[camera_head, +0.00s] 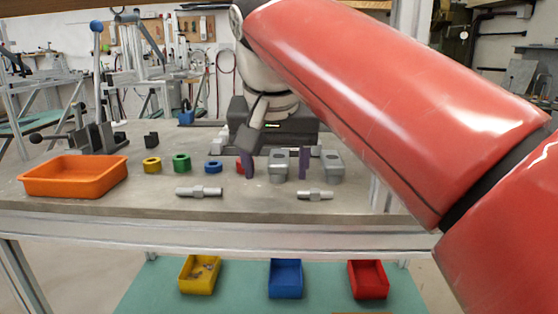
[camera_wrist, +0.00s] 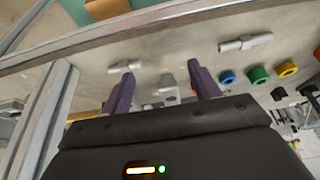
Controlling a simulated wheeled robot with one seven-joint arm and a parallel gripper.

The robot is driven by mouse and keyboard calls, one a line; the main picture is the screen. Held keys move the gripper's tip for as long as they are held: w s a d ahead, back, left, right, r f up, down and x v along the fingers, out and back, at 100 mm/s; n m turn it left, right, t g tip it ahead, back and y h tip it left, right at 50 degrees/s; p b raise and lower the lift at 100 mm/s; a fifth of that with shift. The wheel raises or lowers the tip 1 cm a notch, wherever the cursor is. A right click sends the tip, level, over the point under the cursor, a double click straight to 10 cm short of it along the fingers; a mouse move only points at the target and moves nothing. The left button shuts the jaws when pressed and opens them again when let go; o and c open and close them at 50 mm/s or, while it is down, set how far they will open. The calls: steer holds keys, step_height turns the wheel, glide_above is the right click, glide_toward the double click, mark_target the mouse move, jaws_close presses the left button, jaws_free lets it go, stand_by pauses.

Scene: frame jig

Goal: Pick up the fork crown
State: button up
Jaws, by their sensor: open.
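Two grey metal blocks with a raised round top stand on the bench, a left one (camera_head: 278,166) and a right one (camera_head: 331,167). They look alike, and I cannot tell for sure which is the fork crown. My gripper (camera_head: 275,166) is open, its two purple fingers pointing down. The left block appears in the gap between the fingers, and it also shows there in the wrist view (camera_wrist: 168,86). I see no contact, and the exact height of the fingertips is unclear. In the wrist view the right block is not clearly visible, probably hidden by a finger.
Two metal shafts (camera_head: 199,191) (camera_head: 315,194) lie near the front edge. Yellow (camera_head: 152,165), green (camera_head: 181,162) and blue rings (camera_head: 213,166) stand left; a red ring (camera_head: 240,167) is partly behind a finger. An orange tray (camera_head: 73,177) sits far left. Coloured bins lie below the bench.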

steer(key=p, duration=0.3)
glide_toward(279, 156)
steer(key=x, duration=0.5)
steer(key=shift+f, duration=0.1)
steer(key=shift+b+x, duration=0.6)
steer(key=shift+x, duration=1.95)
steer(key=c, duration=1.1)
steer(key=shift+c, duration=0.3)
